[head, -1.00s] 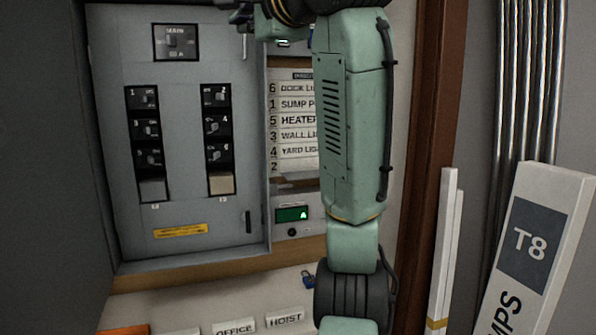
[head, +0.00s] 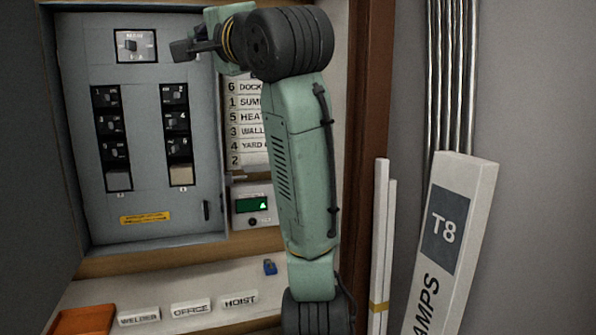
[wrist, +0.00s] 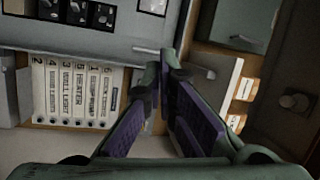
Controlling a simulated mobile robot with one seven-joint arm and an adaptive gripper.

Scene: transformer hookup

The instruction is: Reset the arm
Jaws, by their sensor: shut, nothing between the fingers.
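My gripper (head: 186,48) is at the top of the head view, in front of the upper right part of the grey breaker panel (head: 150,215). In the wrist view my gripper (wrist: 166,62) has its purple-padded fingers meeting at the tips, with nothing between them. My green arm rises along the middle of the head view and bends at a dark joint. It hides part of the circuit directory (head: 246,130), which also shows in the wrist view (wrist: 78,92).
A small green display (head: 251,204) is right of the panel. On the shelf below lie labels for welder (head: 139,317), office (head: 190,308) and hoist (head: 240,300), a blue item (head: 270,267) and an orange tray (head: 85,321). A T8 lamp box (head: 470,175) leans at the right.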

